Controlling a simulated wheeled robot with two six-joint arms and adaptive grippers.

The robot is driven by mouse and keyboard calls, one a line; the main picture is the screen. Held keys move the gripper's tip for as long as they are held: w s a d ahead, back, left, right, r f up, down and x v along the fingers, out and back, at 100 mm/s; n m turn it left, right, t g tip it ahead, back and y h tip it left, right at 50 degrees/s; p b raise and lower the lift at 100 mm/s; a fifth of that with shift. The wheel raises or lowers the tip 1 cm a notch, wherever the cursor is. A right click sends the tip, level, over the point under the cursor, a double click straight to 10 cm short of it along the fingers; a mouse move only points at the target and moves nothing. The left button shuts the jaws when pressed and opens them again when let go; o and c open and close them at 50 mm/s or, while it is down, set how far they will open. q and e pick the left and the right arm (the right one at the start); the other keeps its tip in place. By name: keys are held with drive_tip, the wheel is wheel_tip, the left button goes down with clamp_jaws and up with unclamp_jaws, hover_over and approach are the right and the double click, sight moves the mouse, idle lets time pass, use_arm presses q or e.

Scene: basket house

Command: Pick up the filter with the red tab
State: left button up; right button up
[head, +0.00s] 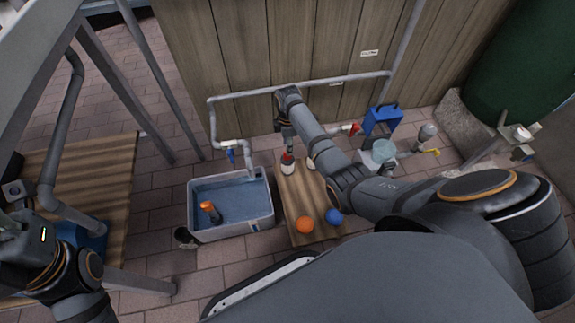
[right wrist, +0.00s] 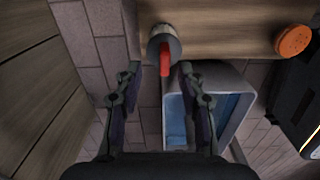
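The filter with the red tab (head: 287,167) stands on a low wooden board (head: 289,206) in the head view, a pale cylinder with red on top. In the right wrist view the filter (right wrist: 160,40) is seen from above, its red tab (right wrist: 165,58) pointing toward the gap between my fingers. My right gripper (head: 287,148) is just above it; in the right wrist view its two fingers (right wrist: 161,72) are apart with nothing between them gripped. The gripper partly hides the filter's top in the head view. Part of my left arm shows at the lower left; its fingertips are not visible.
A second pale cylinder (head: 311,163) stands just right of the filter, partly behind my arm. A grey water tub (head: 194,214) adjoins on the left. A pipe (head: 330,81) runs along the wooden wall behind.

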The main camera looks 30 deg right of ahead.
sight(288, 159)
drive_tip(key=f+b, duration=0.2)
drive_tip(key=f, duration=0.1)
drive_tip(key=f+b, duration=0.1)
drive_tip(key=f, duration=0.1)
drive_tip(key=shift+s+a+f+b, duration=0.2)
drive_tip(key=shift+s+b, duration=0.05)
drive_tip(key=shift+b, duration=0.15)
drive_tip(key=shift+r, duration=0.2)
clamp_jaws()
